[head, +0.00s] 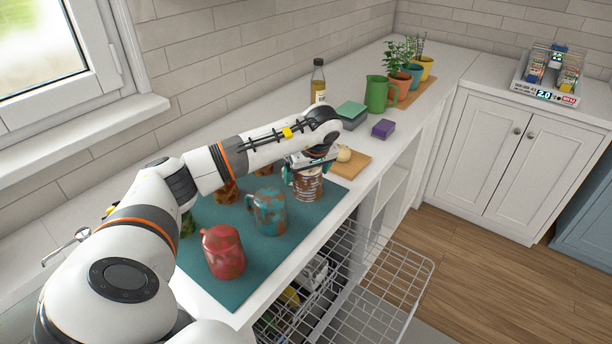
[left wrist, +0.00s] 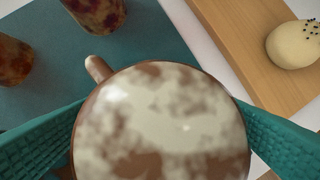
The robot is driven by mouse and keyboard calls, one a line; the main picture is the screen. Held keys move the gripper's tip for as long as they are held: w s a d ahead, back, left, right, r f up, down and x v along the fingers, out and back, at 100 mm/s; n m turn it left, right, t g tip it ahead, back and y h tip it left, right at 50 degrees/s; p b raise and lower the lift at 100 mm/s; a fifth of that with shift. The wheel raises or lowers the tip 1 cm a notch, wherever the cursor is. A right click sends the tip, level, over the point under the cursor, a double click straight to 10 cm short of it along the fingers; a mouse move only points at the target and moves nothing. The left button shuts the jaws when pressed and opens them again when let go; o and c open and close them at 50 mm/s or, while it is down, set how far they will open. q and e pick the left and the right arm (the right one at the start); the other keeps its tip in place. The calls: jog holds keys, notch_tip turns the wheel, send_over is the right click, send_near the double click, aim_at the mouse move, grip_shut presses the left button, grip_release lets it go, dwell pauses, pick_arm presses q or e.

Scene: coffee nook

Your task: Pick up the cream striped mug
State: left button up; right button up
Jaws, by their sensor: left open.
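The cream striped mug (head: 309,186) with brown bands and stains stands at the far right corner of the teal mat (head: 290,262). In the left wrist view its closed, stained cream end (left wrist: 165,120) faces the camera, and its handle (left wrist: 97,68) points to the upper left. My left gripper (head: 308,170) is open at the top of the mug. In the left wrist view its teal fingers stand on either side of the mug, at left and right. Whether they touch it is unclear. My right gripper is not in view.
A teal-brown mug (head: 269,212) and a red mug (head: 222,251) stand nearer on the mat; other mugs are partly behind my left arm. A wooden board (head: 352,165) with a bun (head: 343,153) lies just beyond. An open dishwasher rack (head: 385,268) is below the counter.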

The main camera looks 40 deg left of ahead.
pick_arm(q)
jog(key=c, duration=1.2)
